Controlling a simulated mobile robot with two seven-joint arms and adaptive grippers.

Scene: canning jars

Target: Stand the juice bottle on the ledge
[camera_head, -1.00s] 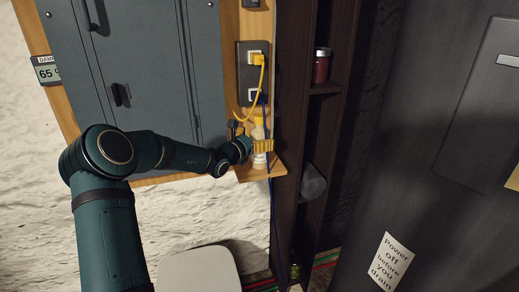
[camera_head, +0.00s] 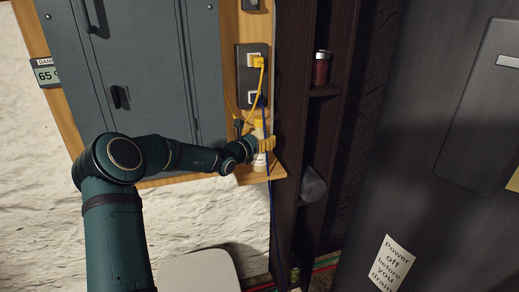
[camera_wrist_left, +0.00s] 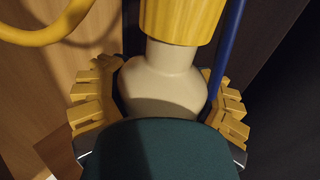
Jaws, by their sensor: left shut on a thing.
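The juice bottle (camera_head: 259,159), cream with a yellow cap, is upright at the small wooden ledge (camera_head: 250,177). My left gripper (camera_head: 266,145) is shut on it, with yellow fingers on both sides. In the left wrist view the bottle's cream shoulder (camera_wrist_left: 165,88) and ribbed yellow cap (camera_wrist_left: 182,18) stand between the yellow fingers. The bottle's base appears to be at the ledge's top; I cannot tell whether it touches. My right gripper is not in view.
A yellow cable (camera_head: 259,90) and a blue cable (camera_head: 268,140) hang from the outlet plate (camera_head: 252,75) close by the bottle. A dark shelf column with a red jar (camera_head: 321,68) and a translucent container (camera_head: 312,185) stands right of the ledge. A grey cabinet is at left.

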